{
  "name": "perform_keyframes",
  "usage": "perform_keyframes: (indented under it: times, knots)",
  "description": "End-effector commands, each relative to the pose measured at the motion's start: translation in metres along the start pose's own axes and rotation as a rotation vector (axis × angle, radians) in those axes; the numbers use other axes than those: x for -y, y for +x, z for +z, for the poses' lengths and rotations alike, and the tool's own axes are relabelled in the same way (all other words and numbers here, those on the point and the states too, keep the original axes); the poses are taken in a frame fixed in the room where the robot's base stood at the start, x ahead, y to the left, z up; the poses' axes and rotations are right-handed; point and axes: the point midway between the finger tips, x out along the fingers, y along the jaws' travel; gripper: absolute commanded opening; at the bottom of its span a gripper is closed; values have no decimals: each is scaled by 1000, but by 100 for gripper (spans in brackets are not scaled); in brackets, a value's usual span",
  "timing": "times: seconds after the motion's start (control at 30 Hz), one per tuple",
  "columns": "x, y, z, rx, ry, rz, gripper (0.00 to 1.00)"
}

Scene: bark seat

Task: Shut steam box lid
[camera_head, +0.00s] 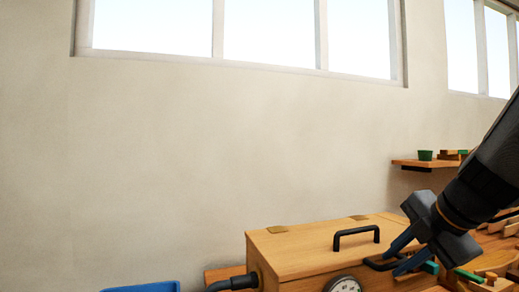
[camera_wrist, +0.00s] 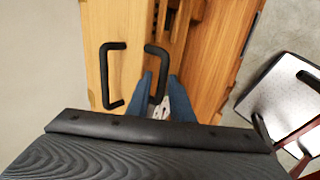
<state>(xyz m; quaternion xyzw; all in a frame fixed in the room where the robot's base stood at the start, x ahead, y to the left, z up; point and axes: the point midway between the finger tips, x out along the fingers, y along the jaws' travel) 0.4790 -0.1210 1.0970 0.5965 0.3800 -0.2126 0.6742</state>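The steam box (camera_head: 300,285) is a wooden box at the lower middle of the head view. Its wooden lid (camera_head: 300,245) lies about level on top, with hinge plates along the back edge and a black handle (camera_head: 357,232). I see no clear gap under it, but part of the rim is hidden. A second black handle (camera_head: 372,265) is at the right end of the box, beside my gripper. My gripper (camera_head: 393,263) has its fingers apart. In the wrist view, this second handle (camera_wrist: 164,62) reaches between the two fingers (camera_wrist: 162,82); contact is unclear. The lid handle (camera_wrist: 105,75) is left of them.
A round gauge (camera_head: 343,285) is on the box front, and a black hose (camera_head: 232,283) enters its left end. A blue bin (camera_head: 145,288) is at the lower left. Wooden pieces (camera_head: 490,262) lie to the right, below a wall shelf (camera_head: 420,163). A light-topped stand (camera_wrist: 290,98) is at right.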

Motion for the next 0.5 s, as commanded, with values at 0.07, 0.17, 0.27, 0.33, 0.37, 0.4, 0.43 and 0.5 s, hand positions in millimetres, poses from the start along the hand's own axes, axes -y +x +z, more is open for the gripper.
perform_keyframes:
  times: [0.07, 0.17, 0.27, 0.33, 0.37, 0.4, 0.43, 0.5]
  knots:
    - [0, 0, 0, 0, 0, 0, 20]
    - [0, -3, 0, 0, 0, 0, 20]
    - [-1, -10, 0, 0, 0, 0, 20]
    - [-1, -14, 0, 0, 0, -1, 20]
    - [-1, -16, 0, 0, 0, -1, 20]
    - [-1, -19, 0, 0, 0, -1, 20]
    - [-1, -20, 0, 0, 0, -1, 20]
    - [-1, -25, 0, 0, 0, -1, 20]
